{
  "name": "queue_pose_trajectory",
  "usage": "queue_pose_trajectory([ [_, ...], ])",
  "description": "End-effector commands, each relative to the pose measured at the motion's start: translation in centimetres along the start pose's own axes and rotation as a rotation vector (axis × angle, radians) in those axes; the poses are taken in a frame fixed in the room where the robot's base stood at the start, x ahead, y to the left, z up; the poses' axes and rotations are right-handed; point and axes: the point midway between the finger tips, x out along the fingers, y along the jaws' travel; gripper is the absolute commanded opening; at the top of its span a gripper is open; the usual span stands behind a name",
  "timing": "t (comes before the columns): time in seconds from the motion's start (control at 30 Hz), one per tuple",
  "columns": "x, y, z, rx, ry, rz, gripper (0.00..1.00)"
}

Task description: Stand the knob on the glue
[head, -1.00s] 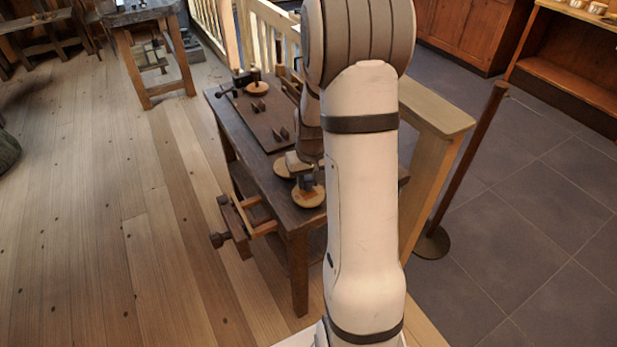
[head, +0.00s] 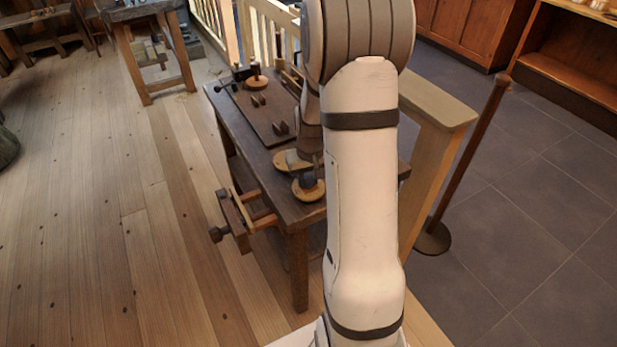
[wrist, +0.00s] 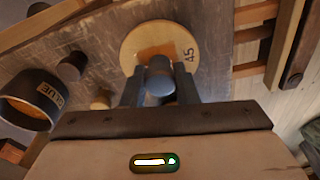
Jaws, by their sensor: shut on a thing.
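My gripper (wrist: 161,88) is shut on a blue-grey knob (wrist: 159,70), which sits between the two fingers. Beyond the knob lies a round pale wooden disc (wrist: 130,48) marked 45, with an orange-brown square patch (wrist: 160,50) on its face. The knob overlaps the patch in the wrist view; I cannot tell whether it touches. A dark pot (wrist: 25,112) with a GLUE label stands at the left of that view. In the head view the knob (head: 307,180) shows over the near disc (head: 309,193) at the bench's front corner, and my arm hides part of the gripper.
A post (head: 470,155) stands on the tiles at right.

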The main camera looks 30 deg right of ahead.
Motion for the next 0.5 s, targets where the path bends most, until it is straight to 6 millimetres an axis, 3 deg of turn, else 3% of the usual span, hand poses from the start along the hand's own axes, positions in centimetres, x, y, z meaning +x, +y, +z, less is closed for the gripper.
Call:
queue_pose_trajectory([
  [0.23,0.02,0.04,0.06,0.001,0.0,0.0,0.06],
  [0.27,0.03,0.04,0.06,0.001,0.0,0.0,0.28],
  [0.5,0.03,0.06,0.06,0.001,0.0,0.0,0.48],
])
